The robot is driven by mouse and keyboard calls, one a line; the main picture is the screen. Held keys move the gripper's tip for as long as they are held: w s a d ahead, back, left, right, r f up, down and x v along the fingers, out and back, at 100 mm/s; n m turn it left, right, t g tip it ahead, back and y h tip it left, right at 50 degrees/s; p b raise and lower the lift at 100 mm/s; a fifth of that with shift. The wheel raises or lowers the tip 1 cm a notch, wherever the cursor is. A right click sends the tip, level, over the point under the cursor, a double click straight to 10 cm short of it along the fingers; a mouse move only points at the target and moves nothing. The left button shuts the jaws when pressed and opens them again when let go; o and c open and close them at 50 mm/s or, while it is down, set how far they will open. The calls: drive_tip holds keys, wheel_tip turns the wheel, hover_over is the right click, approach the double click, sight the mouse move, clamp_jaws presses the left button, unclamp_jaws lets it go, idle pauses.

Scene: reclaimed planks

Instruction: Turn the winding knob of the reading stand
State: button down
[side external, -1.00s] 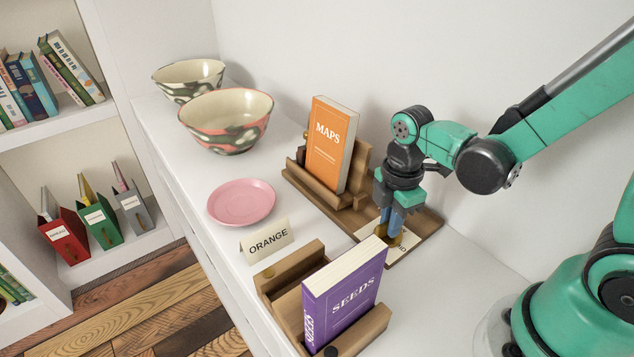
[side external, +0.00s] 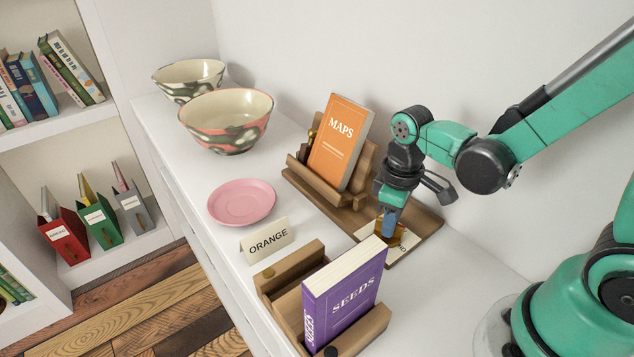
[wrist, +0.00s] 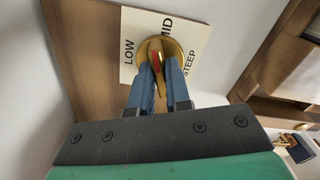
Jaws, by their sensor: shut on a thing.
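The reading stand (side external: 423,222) is wooden, with an orange MAPS book (side external: 340,143) leaning back on its ledge. Its brass winding knob (side external: 390,228) sits on a pale dial card (side external: 408,241) on the stand's base. In the wrist view the knob (wrist: 173,47) has a raised grip with a red mark. The card (wrist: 131,68) there reads LOW, MID and STEEP, and the red mark points up near MID. My gripper (side external: 388,217) reaches down onto the knob. In the wrist view my blue fingers (wrist: 159,82) are shut on the knob's grip, partly hiding it.
A second wooden stand with a purple SEEDS book (side external: 345,293) is at the front. Free white surface lies at the front right (side external: 440,300).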

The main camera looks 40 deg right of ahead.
drive_tip(key=shift+m, duration=2.1)
drive_tip(key=c, duration=0.8)
unclamp_jaws()
drive_tip(key=shift+c, duration=0.2)
drive_tip(key=shift+r, duration=0.1)
drive_tip(key=shift+r, duration=2.75)
